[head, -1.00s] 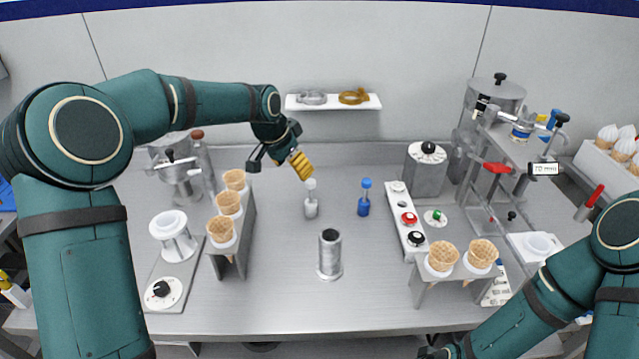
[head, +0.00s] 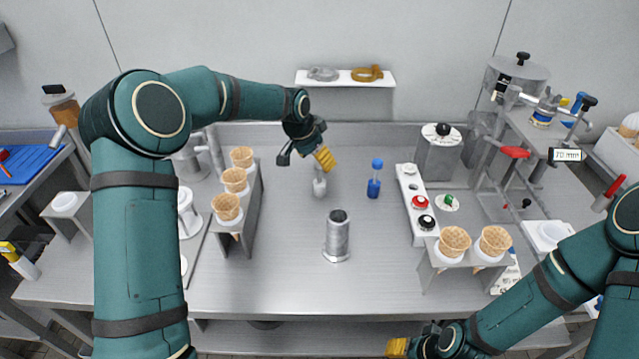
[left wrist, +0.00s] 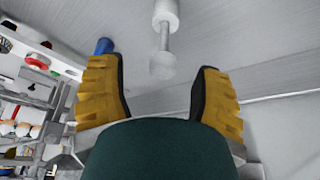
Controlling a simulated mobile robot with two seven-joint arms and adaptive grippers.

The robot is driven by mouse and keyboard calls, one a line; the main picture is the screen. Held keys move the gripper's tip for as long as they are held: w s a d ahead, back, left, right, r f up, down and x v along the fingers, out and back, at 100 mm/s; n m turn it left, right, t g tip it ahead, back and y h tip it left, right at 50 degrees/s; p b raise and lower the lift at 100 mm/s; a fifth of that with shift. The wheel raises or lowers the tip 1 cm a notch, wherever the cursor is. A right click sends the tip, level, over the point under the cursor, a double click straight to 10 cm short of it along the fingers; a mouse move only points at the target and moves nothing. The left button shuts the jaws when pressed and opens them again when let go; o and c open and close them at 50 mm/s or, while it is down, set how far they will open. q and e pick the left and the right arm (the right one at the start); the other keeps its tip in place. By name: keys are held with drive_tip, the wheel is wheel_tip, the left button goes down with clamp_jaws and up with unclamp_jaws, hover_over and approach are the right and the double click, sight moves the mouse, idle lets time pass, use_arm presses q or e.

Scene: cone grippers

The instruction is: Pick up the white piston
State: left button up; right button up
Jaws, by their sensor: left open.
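The white piston (head: 319,188) stands upright on the metal table, left of a blue piston (head: 374,182). Its upper part is partly hidden by my left gripper (head: 304,165) in the head view. That gripper has yellow ribbed pads and is open and empty. In the left wrist view the white piston's knob, thin rod and wider body (left wrist: 165,14) show in the gap between the two spread fingers (left wrist: 158,98), with no finger touching it. My right gripper (head: 412,348) is at the bottom edge, partly cut off.
A grey metal cylinder (head: 337,238) stands in front of the pistons. A rack (head: 239,242) of cones stands to the left. A button panel (head: 413,205) and another cone rack (head: 462,258) are on the right. A wall shelf (head: 345,78) is behind.

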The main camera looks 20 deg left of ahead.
sight(320, 178)
use_arm(q)
drive_tip(key=x, duration=0.4)
drive_tip(key=shift+w+f, duration=0.15)
drive_tip(key=shift+w, duration=0.25)
clamp_jaws()
